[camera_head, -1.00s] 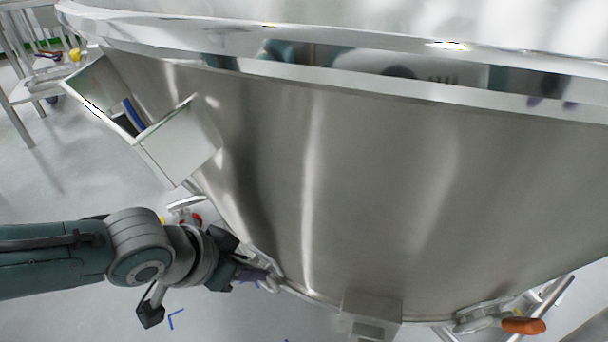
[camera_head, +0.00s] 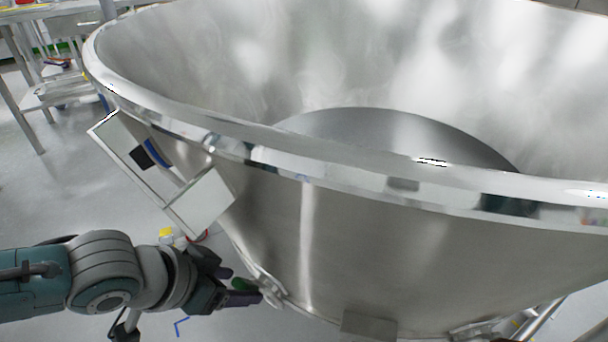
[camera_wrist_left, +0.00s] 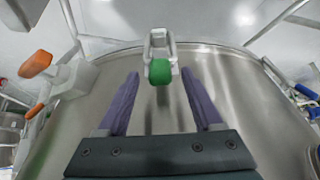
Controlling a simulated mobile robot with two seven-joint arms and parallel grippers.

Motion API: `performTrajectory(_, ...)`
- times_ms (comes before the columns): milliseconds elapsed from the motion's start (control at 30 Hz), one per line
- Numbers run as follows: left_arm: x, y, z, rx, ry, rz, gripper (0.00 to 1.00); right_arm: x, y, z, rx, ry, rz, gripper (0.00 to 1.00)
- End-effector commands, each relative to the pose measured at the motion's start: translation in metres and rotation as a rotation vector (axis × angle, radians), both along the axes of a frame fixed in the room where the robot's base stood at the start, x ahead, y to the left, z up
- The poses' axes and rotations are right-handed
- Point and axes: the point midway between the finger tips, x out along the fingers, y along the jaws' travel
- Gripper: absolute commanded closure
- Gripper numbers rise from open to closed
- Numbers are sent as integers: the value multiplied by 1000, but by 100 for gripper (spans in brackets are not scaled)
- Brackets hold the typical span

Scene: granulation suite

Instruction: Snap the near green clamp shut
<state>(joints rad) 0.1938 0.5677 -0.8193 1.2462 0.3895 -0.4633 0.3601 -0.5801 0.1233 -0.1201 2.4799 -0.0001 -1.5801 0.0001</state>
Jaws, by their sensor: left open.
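The near green clamp has a round green end on a metal bracket at the steel bowl's wall; its green end (camera_wrist_left: 160,72) is at the upper middle of the left wrist view. In the head view the green part (camera_head: 243,284) shows at the bowl's lower left. My left gripper (camera_head: 246,290) is there, its purple fingers spread. In the wrist view the open gripper (camera_wrist_left: 160,84) has a finger on each side of the green end, with visible gaps. My right gripper is out of view.
The large steel bowl (camera_head: 400,240) fills the right of the head view. A metal box (camera_head: 203,203) juts from its left side. A steel table stands far left.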

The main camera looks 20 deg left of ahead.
Motion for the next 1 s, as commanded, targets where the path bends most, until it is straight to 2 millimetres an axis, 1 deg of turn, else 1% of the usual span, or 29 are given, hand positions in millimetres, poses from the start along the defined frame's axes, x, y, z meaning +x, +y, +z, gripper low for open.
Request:
performTrajectory(33, -6, 2, 14, 2, 3, -2, 32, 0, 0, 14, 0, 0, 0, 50)
performTrajectory(200, -17, 5, 28, 1, 0, -1, 32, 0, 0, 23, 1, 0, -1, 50)
performTrajectory(767, -19, 5, 29, 0, 0, -1, 32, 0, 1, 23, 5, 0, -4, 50)
performTrajectory(867, -26, -9, 31, -11, 11, -15, 32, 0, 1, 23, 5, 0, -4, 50)
performTrajectory(967, -41, -41, 42, -32, 37, -40, 32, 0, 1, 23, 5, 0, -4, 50)
performTrajectory(1000, -50, -56, 50, -39, 50, -49, 32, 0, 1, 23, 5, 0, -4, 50)
